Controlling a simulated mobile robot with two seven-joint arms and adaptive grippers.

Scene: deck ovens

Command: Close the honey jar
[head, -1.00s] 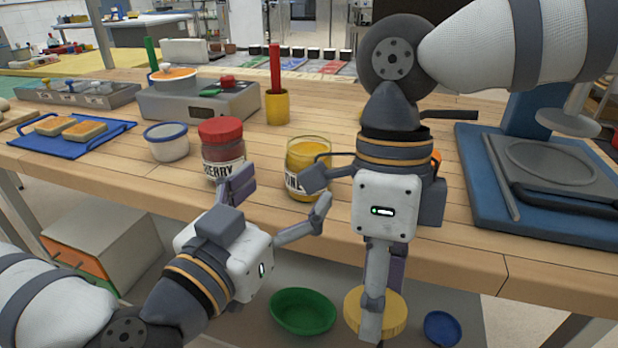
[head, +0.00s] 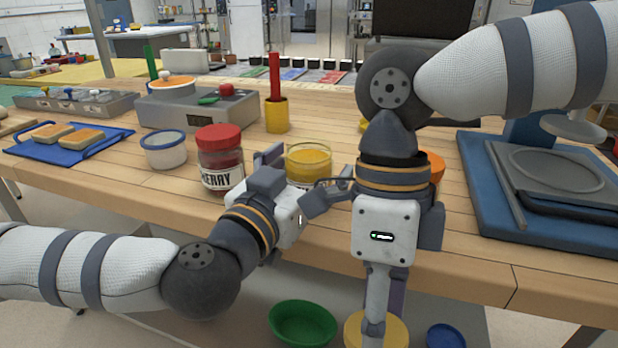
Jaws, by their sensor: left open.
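The honey jar (head: 309,158) is a glass jar of yellow honey. It stands upright and lidless near the table's front edge. My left gripper (head: 292,172) is open at the jar's front left, with one finger beside its left side. The gripper hides the jar's lower part and label; I cannot tell whether it touches the glass. My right gripper (head: 376,326) points down in front of the table edge, its fingers on a round yellow lid (head: 398,333). The lid hangs low, apart from the jar, cut off by the bottom of the picture.
A red-lidded cherry jar (head: 219,160) stands just left of the honey jar. A white tub with a blue rim (head: 163,152) is farther left. A yellow cup (head: 277,116) stands behind. A blue press (head: 480,190) is at right. A green bowl (head: 303,322) lies below the table edge.

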